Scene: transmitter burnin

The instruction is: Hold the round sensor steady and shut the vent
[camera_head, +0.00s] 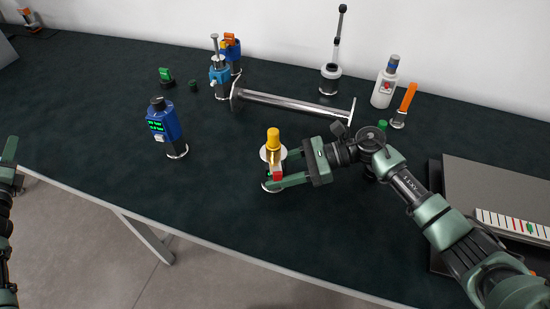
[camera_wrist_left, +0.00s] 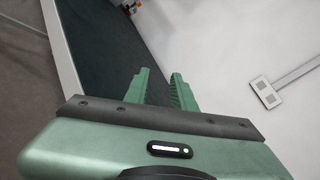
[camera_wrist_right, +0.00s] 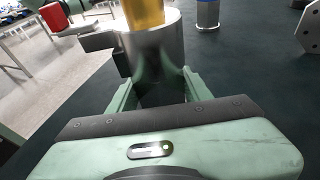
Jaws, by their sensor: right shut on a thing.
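The round sensor (camera_head: 273,157) appears to be the silver cylinder with a yellow top and a red-tipped side lever, standing on the table near the front edge. My right gripper (camera_head: 273,183) is shut around its lower body from the right. In the right wrist view its silver body (camera_wrist_right: 155,55) is between the fingers. A dark arm with a red end (camera_wrist_right: 55,17), probably the vent handle, sticks out sideways to the left. My left gripper (camera_wrist_left: 158,88) is open and empty; in the head view it shows at the left edge (camera_head: 8,165), away from the sensor.
A blue device with a green display (camera_head: 163,130) stands left of the sensor. A metal spool-like bar (camera_head: 290,103) lies behind. A white bottle (camera_head: 385,88) and orange-handled tool (camera_head: 404,104) stand at the back right; a grey case (camera_head: 490,185) is at right. The front left table is clear.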

